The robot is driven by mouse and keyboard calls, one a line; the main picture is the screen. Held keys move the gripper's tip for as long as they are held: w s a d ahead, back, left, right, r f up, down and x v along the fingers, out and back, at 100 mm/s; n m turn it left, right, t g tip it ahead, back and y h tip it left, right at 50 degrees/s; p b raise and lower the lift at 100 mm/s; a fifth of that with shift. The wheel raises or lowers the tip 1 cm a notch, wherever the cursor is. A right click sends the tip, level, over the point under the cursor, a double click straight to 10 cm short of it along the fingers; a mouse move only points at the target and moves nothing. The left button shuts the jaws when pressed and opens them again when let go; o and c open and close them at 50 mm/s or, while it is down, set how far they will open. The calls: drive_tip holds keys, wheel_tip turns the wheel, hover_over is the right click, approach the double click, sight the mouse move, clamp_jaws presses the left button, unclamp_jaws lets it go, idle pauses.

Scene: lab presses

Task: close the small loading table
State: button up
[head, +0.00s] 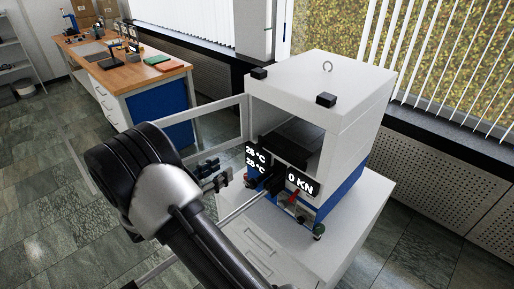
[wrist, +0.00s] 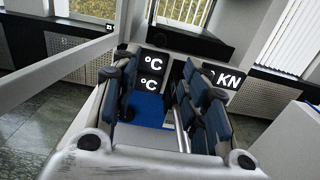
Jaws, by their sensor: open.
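The press (head: 345,115) is a white and blue box with two temperature displays and a 0 KN display on its front. Its framed door (head: 215,122) stands open to the left. A pale metal rail (head: 238,210) sticks out from the press front toward the lower left; it also shows in the wrist view (wrist: 183,140). I take it as part of the small loading table, whose plate I cannot make out clearly. My gripper (head: 230,174) is in front of the press, below the open door. In the wrist view its fingers (wrist: 160,105) are apart, with the blue front visible between them.
The press stands on a white cabinet (head: 262,250). A wooden-topped workbench (head: 125,65) with several items is at the back left. A perforated radiator cover (head: 430,175) runs along the window wall. Tiled floor on the left is free.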

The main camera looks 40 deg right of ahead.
sight(257, 147)
drive_tip(key=d, duration=0.5)
drive_tip(key=d+b, duration=0.1)
drive_tip(key=d, duration=0.4)
drive_tip(key=w+d+b, duration=0.1)
drive_tip(key=d, duration=0.4)
drive_tip(key=shift+w+d, duration=0.1)
drive_tip(key=shift+d, duration=0.15)
clamp_jaws()
